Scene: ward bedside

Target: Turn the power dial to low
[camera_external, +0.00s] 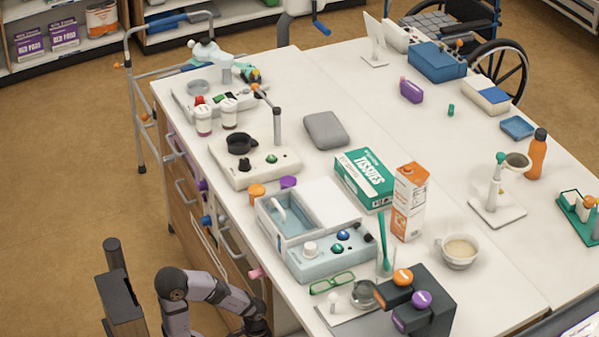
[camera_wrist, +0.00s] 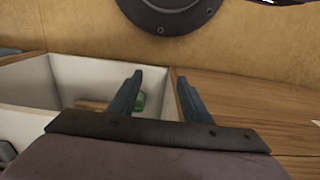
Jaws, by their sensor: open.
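No dial is clearly marked as the power dial, and its settings are too small to read.
The open drawer (camera_wrist: 66,72) is white inside and holds a green item (camera_wrist: 139,102).

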